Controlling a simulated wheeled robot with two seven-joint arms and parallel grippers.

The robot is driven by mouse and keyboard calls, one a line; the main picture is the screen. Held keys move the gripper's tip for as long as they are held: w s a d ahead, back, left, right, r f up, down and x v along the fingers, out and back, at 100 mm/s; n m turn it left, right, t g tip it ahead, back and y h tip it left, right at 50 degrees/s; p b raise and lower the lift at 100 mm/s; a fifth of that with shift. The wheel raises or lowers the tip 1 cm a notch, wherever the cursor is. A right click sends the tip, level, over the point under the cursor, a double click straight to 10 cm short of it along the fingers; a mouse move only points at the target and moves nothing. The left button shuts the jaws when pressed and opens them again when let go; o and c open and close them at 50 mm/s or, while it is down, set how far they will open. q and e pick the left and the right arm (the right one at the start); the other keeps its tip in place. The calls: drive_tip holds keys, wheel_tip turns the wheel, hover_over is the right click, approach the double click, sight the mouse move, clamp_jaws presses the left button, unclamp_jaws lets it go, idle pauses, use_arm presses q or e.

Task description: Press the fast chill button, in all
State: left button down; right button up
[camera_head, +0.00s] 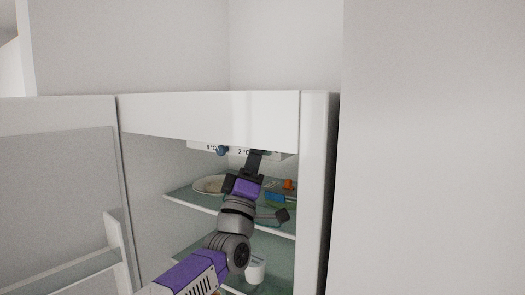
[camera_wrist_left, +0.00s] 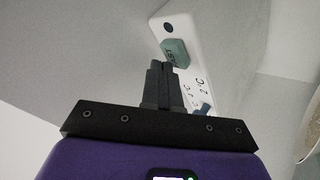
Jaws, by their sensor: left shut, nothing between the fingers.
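The white control panel (camera_head: 236,153) is under the top of the open fridge; it also shows in the wrist view (camera_wrist_left: 190,75). My left gripper (camera_head: 256,153) reaches inside the fridge, up to the panel, and hides the button in the head view. Its fingers are shut and empty. In the wrist view the fingertips (camera_wrist_left: 160,65) overlap the button's lower-left edge; I cannot tell whether they touch it. My right gripper is not in view.
A blue knob (camera_head: 222,150) is on the panel, left of my gripper. Below is a glass shelf (camera_head: 188,197) with a plate (camera_head: 208,184) and orange and blue items. A white cup (camera_head: 256,268) stands lower. The open door (camera_head: 60,190) is at left.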

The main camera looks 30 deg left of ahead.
use_arm(q)
drive_tip(key=shift+w, duration=0.4)
idle(0.6)
drive_tip(key=shift+s+b, duration=0.9)
drive_tip(key=shift+s+a+b, duration=0.15)
drive_tip(key=shift+s+b, duration=0.85)
drive_tip(key=shift+s, duration=0.25)
drive_tip(key=shift+s+a+b, duration=0.1)
drive_tip(key=shift+s+b, duration=0.85)
drive_tip(key=shift+s, duration=0.3)
